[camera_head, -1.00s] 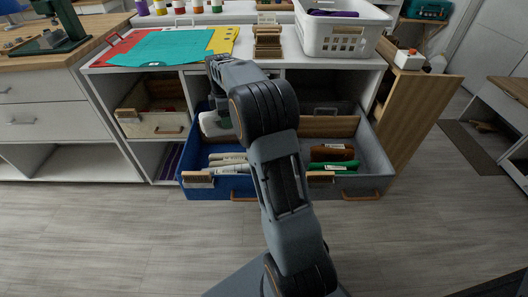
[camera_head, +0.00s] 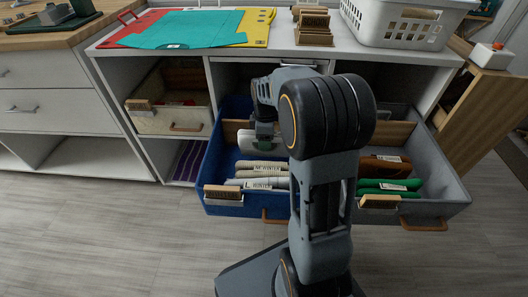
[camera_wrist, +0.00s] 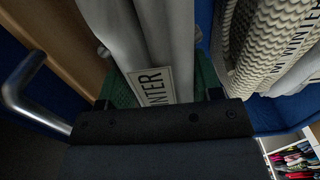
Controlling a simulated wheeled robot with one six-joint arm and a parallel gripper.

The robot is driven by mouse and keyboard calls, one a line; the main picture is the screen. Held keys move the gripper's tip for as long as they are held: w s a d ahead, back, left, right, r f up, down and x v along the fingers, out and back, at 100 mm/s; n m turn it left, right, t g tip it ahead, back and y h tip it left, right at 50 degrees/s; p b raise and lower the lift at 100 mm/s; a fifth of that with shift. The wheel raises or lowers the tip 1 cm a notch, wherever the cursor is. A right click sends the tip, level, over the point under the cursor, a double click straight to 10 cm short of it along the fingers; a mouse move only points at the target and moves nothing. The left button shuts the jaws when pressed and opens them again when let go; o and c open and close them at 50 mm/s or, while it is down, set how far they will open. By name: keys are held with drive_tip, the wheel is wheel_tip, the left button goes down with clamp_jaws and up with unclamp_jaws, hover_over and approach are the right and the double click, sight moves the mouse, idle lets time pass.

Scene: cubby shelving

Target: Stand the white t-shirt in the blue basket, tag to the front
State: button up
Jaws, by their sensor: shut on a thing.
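My gripper (camera_head: 265,138) is shut on the folded white t-shirt (camera_head: 248,142), inside or just over the back part of the blue basket (camera_head: 212,165). In the wrist view the white t-shirt (camera_wrist: 170,30) runs between the green finger pads, and a tag reading WINTER (camera_wrist: 153,87) shows on it near the jaws. In the basket, a cream knit garment (camera_head: 262,167) with a WINTER tag and white garments (camera_head: 262,184) stand in front of the t-shirt. The knit (camera_wrist: 245,50) is close beside it. My arm hides the basket's right part; whether the t-shirt touches the floor I cannot tell.
A wooden divider (camera_head: 231,130) is behind the t-shirt. A grey basket (camera_head: 440,180) with brown and green garments is at right. A cream basket (camera_head: 165,118) sits in the left cubby. The counter above carries a white crate (camera_head: 400,30) and coloured sheets. A metal handle (camera_wrist: 35,90) is near the gripper.

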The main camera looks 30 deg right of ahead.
drive_tip(key=shift+f+b, duration=1.1)
drive_tip(key=shift+f, duration=1.3)
drive_tip(key=shift+f, duration=0.1)
drive_tip(key=shift+f, duration=0.1)
drive_tip(key=o, duration=1)
wheel_tip(320, 180, up, 12)
drive_tip(key=p, duration=0.5)
drive_tip(key=shift+r, duration=0.2)
